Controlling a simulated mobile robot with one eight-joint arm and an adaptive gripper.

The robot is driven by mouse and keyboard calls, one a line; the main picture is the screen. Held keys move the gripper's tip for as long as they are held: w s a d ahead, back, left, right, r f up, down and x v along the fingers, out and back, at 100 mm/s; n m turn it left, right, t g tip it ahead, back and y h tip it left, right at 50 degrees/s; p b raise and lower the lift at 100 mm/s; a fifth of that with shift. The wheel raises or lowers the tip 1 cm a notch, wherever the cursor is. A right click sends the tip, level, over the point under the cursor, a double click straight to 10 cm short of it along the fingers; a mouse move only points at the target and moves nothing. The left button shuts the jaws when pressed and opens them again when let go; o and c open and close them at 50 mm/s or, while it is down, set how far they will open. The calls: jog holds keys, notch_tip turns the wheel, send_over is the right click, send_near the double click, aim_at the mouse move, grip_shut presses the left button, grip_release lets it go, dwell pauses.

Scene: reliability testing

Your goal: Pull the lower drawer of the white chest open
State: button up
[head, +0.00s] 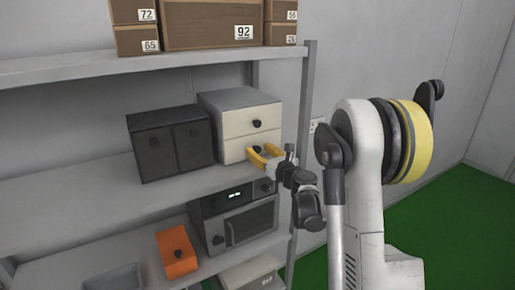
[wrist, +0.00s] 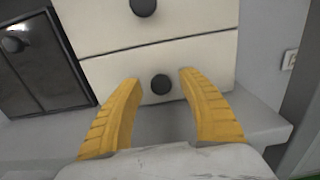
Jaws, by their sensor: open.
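The white chest (head: 238,103) stands on the middle shelf and has two drawers, each with a round black knob. The lower drawer (wrist: 211,59) looks shut in the wrist view. Its black knob (wrist: 161,84) sits between the tips of my yellow fingers, with a gap on each side. My gripper (wrist: 160,76) is open and empty, facing the drawer front. In the head view my gripper (head: 262,153) is at the lower drawer, and its fingers hide that knob. The upper drawer's knob (head: 257,124) shows above it.
A black two-door cabinet (head: 170,143) stands left of the chest on the grey shelf (head: 95,180). A microwave (head: 240,222) and an orange box (head: 177,252) are on the shelf below. Cardboard boxes (head: 210,25) fill the top shelf. A shelf post (head: 303,110) rises at right.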

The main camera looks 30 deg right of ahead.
jog(key=shift+w, duration=0.65)
grip_shut()
jog(key=shift+s, duration=0.2)
jog(key=s+b, duration=0.4)
jog(key=s, duration=1.1)
jog(key=shift+d, duration=0.25)
